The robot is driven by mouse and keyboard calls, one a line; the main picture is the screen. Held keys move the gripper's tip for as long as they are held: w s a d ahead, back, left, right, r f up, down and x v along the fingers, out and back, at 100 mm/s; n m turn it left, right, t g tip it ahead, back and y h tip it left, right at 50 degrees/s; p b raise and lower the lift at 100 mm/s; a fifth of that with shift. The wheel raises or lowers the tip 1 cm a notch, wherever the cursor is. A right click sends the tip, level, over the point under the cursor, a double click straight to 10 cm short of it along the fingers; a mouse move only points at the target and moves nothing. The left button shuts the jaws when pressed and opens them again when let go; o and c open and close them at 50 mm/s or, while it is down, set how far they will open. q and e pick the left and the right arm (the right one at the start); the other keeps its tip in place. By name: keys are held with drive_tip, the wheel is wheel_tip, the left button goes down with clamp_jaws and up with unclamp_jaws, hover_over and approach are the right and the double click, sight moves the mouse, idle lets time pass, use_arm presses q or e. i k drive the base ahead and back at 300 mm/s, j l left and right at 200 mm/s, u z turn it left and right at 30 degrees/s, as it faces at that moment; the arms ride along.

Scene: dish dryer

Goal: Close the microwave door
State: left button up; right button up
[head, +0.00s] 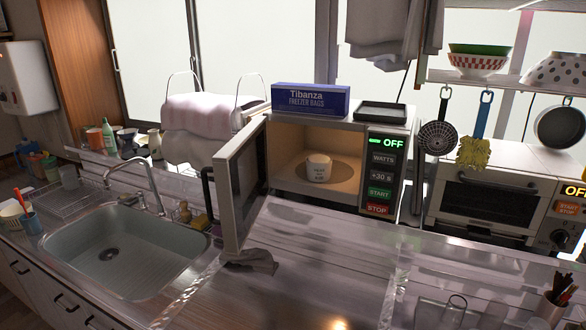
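The microwave (384,143) stands at the back of the counter with its control panel on the right reading OFF. Its door (240,190) is hinged on the left and stands wide open, swung out towards the front. A dark handle (207,195) shows on the door's left side. Inside the lit cavity a white cup (319,167) sits on the round turntable (338,172). Neither of my grippers shows in the head view.
A blue freezer bags box (310,99) and a dark tray (380,111) lie on the microwave. A sink (125,250) is at left, a toaster oven (490,200) at right. The counter (300,275) in front is mostly clear.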

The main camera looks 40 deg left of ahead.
sight(241, 168)
drive_tip(key=j+u, duration=0.2)
drive_tip(key=j, duration=0.5)
drive_tip(key=j+u, duration=0.15)
drive_tip(key=j, duration=0.6)
drive_tip(key=i+j+u, duration=0.2)
drive_tip(key=j, duration=0.5)
drive_tip(key=k+j, duration=0.1)
drive_tip(key=j, duration=0.25)
drive_tip(key=k+j, duration=0.15)
drive_tip(key=j, duration=0.15)
